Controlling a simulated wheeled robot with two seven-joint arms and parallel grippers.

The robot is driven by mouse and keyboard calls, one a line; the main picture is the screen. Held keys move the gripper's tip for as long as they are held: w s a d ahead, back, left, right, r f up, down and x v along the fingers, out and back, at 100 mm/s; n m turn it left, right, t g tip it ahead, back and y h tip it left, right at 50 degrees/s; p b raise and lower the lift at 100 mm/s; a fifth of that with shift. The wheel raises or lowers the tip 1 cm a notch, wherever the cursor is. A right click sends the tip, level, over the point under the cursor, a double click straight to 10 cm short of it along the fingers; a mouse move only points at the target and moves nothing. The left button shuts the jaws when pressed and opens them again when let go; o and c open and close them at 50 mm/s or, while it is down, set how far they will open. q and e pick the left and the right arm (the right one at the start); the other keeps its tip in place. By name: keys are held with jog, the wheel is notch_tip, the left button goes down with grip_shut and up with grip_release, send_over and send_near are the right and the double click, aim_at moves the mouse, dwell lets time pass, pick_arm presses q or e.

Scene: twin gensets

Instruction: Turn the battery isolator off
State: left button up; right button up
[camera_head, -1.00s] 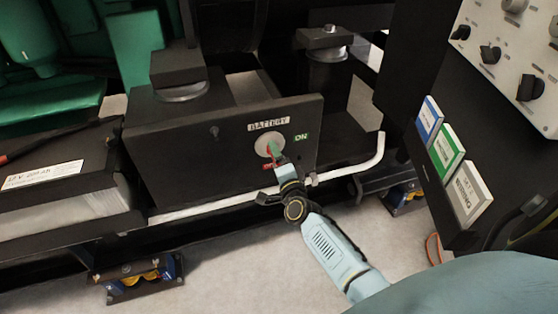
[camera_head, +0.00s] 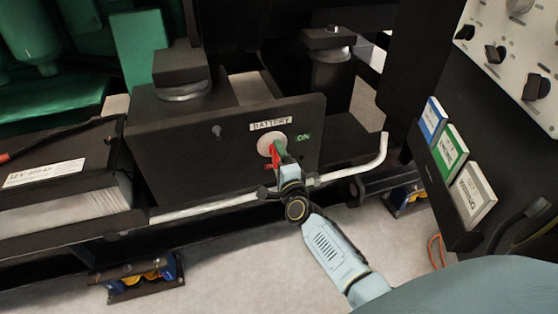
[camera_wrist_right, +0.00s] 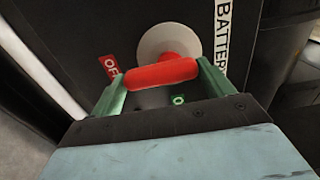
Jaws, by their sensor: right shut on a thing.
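The battery isolator has a pale round disc (camera_head: 267,142) and a red handle (camera_head: 274,155) on a black panel (camera_head: 190,140). My right gripper (camera_head: 281,155) is at the handle. In the right wrist view, the red handle (camera_wrist_right: 162,74) lies crosswise between the two green fingers, which are shut on its ends. A red OFF label (camera_wrist_right: 108,66) shows left of the handle and a green ON label (camera_wrist_right: 178,99) shows just below it. In the head view, the ON label (camera_head: 303,137) is right of the disc. My left gripper is not in view.
A pale bent rail (camera_head: 345,172) runs below the panel, close to my right gripper. A large battery (camera_head: 65,180) stands at the left. A control panel with knobs (camera_head: 515,50) and coloured label blocks (camera_head: 447,150) are at the right.

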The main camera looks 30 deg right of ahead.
jog(key=o, duration=0.9)
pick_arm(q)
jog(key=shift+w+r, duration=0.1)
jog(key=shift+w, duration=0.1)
pick_arm(e)
jog(key=shift+o, duration=0.2)
pick_arm(q)
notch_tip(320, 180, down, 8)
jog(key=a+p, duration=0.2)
jog(key=p, duration=0.1)
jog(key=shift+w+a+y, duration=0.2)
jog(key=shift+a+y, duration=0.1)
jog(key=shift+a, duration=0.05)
pick_arm(e)
jog(key=v, duration=1.3)
jog(key=shift+s, duration=0.25)
jog(key=shift+f, duration=0.1)
